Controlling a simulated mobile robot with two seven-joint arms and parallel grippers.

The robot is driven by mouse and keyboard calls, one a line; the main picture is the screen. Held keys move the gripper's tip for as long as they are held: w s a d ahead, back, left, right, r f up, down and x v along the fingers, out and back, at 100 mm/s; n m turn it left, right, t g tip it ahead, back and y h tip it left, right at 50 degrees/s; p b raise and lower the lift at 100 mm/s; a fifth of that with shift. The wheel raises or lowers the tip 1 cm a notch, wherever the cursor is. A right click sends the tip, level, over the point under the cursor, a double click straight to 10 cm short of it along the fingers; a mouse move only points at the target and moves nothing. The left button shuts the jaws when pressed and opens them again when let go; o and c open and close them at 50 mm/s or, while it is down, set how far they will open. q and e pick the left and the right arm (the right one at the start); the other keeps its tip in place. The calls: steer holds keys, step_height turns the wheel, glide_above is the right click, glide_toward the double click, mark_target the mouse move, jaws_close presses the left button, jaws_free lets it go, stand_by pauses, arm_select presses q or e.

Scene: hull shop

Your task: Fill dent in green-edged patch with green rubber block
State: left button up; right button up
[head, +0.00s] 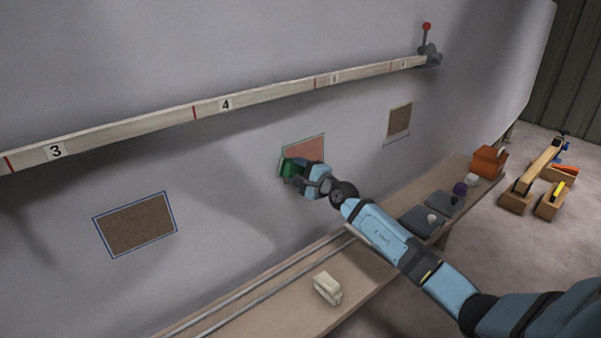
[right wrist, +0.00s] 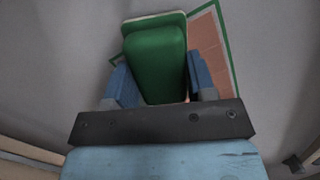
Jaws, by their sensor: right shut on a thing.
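The green-edged patch (head: 308,146) is on the grey hull wall, with a pinkish-orange surface inside a green border. It also shows in the right wrist view (right wrist: 208,48), partly behind the block. My right gripper (head: 295,172) is shut on the green rubber block (head: 287,167), at the lower left of the patch. In the right wrist view the block (right wrist: 156,62) sits between the two blue fingers, with a pale layer and green edge on its far side. I cannot tell whether the block touches the wall. The dent is not visible. My left gripper is not in view.
A brown blue-edged patch (head: 136,225) is at left, another brown patch (head: 400,120) at right. A numbered batten (head: 260,99) runs above. A bench (head: 280,300) below carries rails, a cream block (head: 327,288), grey trays (head: 422,222) and an orange box (head: 489,161).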

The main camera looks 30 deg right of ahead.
mark_target(289, 184)
steer(key=shift+a+f+b, duration=0.3)
steer(key=shift+f+b, duration=0.3)
steer(key=shift+f, duration=0.05)
step_height(289, 184, down, 5)
steer(key=b, duration=0.3)
steer(key=shift+r, duration=0.1)
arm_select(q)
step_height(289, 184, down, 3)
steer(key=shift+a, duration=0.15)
arm_select(e)
steer(key=shift+d, duration=0.1)
steer(key=shift+o, duration=0.5)
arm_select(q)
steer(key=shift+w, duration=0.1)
arm_select(e)
steer(key=shift+s, duration=0.1)
steer(key=shift+c, duration=0.5)
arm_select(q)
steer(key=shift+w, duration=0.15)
arm_select(e)
steer(key=shift+s+f, duration=0.15)
steer(key=shift+f, duration=0.05)
steer(key=shift+s+d, duration=0.1)
steer(key=shift+s, duration=0.1)
steer(key=shift+r, duration=0.1)
